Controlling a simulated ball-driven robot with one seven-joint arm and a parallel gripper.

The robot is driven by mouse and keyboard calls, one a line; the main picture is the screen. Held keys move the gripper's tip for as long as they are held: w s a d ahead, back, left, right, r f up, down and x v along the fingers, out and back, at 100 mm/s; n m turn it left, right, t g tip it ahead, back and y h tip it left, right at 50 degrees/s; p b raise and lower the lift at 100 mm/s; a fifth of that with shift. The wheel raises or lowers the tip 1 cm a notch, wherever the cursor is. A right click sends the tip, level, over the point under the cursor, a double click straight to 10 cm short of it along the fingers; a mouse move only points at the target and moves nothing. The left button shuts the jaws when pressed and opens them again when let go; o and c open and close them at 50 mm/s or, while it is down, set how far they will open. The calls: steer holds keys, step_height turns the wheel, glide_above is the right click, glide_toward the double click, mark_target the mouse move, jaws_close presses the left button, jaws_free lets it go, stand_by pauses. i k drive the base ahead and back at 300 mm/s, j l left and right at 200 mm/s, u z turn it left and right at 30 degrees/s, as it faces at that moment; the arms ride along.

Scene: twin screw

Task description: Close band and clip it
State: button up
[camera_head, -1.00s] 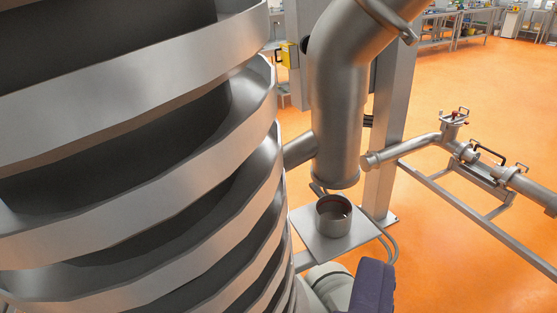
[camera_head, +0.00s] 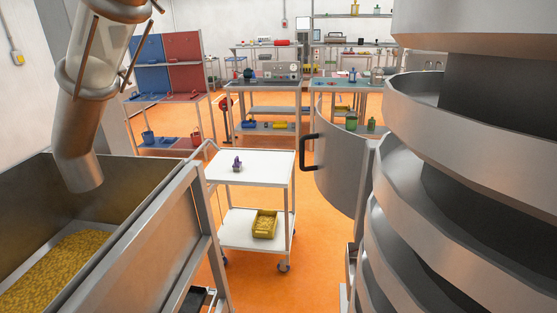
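A curved grey metal band or panel (camera_head: 345,182) stands right of centre, beside the left side of the spiral metal tower. It curves out away from the tower. A black handle (camera_head: 306,152) sits on its left edge. I cannot make out a clip on it. Whether the panel touches the tower cannot be told, since the tower's flights hide part of its right side. My gripper is not in view.
The spiral metal tower (camera_head: 470,115) fills the right side. A metal hopper (camera_head: 150,245) with yellow pellets (camera_head: 60,268) and a pipe (camera_head: 78,140) above it stands left. A white trolley (camera_head: 255,168) stands between, with a yellow bin (camera_head: 264,224). Workbenches (camera_head: 265,85) are behind.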

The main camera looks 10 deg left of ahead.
mark_target(337, 168)
steer(key=i+j+z, duration=0.25)
steer(key=j, duration=0.45)
steer(key=j+z, duration=0.25)
steer(key=j, duration=0.45)
steer(key=i+j+z, duration=0.25)
steer(key=j, duration=0.5)
steer(key=k+l, duration=0.05)
steer(key=k, duration=0.05)
